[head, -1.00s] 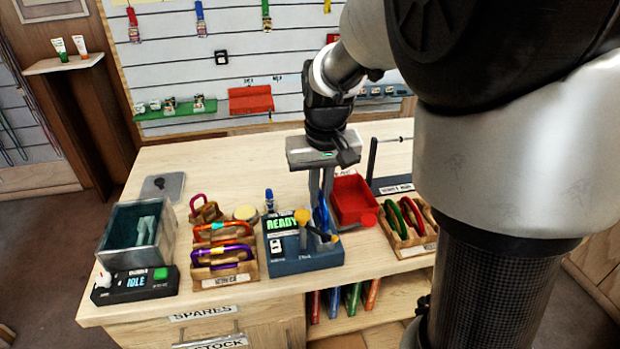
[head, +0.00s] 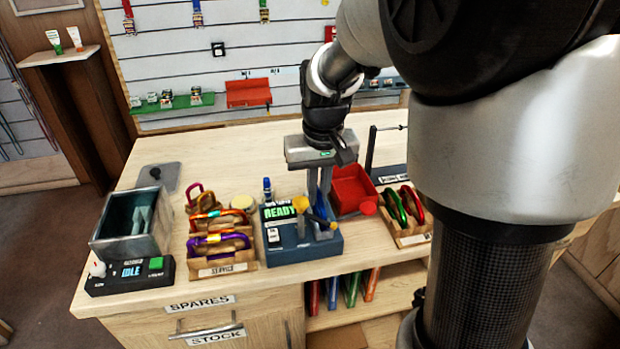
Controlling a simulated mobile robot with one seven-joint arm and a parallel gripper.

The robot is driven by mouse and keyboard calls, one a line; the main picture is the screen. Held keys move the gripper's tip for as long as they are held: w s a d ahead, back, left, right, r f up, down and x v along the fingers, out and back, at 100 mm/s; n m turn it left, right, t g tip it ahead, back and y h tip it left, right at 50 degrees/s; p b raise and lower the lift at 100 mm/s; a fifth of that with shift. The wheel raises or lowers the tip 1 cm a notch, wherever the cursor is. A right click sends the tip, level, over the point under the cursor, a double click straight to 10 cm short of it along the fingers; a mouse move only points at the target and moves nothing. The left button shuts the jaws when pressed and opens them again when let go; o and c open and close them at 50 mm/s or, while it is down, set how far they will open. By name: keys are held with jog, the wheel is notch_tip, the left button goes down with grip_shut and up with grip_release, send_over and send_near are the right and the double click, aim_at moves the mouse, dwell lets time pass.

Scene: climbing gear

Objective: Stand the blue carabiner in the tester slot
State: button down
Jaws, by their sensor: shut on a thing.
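The tester is a dark blue box (head: 290,254) on the counter with a green READY display (head: 281,212) and yellow-tipped parts on top. My gripper (head: 321,196) points down over the right part of the tester, shut on the blue carabiner (head: 325,206). Only a narrow strip of the carabiner shows, roughly upright between the fingers. Its lower end is at the tester's top, among dark and yellow parts. The slot is hidden, so I cannot tell whether the carabiner is in it or just above it.
Left of the tester is a wooden rack (head: 222,265) of orange and purple carabiners. A red bin (head: 352,190) stands close behind right, and a rack with green and red carabiners (head: 412,238) at right. A grey bin (head: 130,250) and IDLE box (head: 130,280) are far left.

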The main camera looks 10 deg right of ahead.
jog(key=shift+f+b, duration=0.4)
jog(key=shift+f, duration=0.3)
dwell(0.3)
jog(key=c, duration=1.8)
grip_release()
notch_tip(320, 180, up, 17)
jog(key=s+p, duration=0.3)
jog(key=s+r+t+p, duration=0.3)
jog(key=s+r+p, duration=0.2)
jog(key=s, duration=1)
jog(key=p, duration=0.3)
jog(key=shift+s+r+t+p, duration=0.15)
jog(key=shift+t+p, duration=0.2)
jog(key=shift+t, duration=0.05)
